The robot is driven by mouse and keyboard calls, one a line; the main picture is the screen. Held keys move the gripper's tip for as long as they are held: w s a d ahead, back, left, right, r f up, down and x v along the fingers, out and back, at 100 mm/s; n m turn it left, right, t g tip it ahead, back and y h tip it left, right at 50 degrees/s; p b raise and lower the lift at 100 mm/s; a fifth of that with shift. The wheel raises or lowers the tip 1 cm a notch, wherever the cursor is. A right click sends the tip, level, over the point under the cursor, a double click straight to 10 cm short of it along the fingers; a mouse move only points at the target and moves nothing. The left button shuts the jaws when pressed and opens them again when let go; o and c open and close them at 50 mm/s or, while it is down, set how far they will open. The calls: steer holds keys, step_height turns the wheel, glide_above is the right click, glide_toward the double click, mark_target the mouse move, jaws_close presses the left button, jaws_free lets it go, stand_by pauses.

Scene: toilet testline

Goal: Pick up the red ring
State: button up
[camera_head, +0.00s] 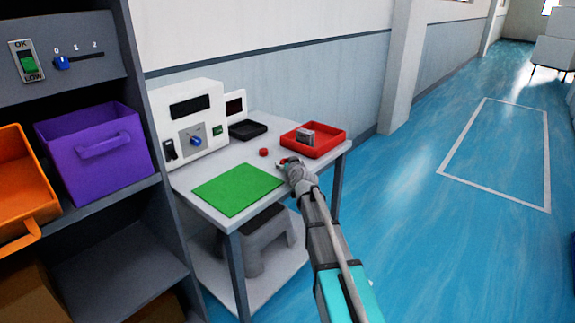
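A small round red object (263,152) lies on the light grey table, left of the red tray. It is too small to tell if it is a ring. My gripper (286,163) is over the table's right part, just right of and nearer than that object. Another small patch of red shows at my gripper's tip; I cannot tell whether it is a separate thing or is held. The fingers are too small and partly hidden to show whether they are open or shut.
The grey table (215,211) bears a green mat (237,189), a red tray (335,146) with a small grey block (305,136), a black tray (247,130) and a white device (188,117). A shelf with purple (97,152) and orange bins stands left. Blue floor is clear right.

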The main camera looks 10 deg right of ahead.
steer(key=c, duration=0.8)
steer(key=shift+r, duration=0.1)
steer(key=shift+s+r+p, duration=0.5)
steer(key=shift+p, duration=0.05)
steer(key=s+d+r+p, duration=0.1)
steer(key=s+r+p, duration=0.6)
steer(key=s, duration=0.6)
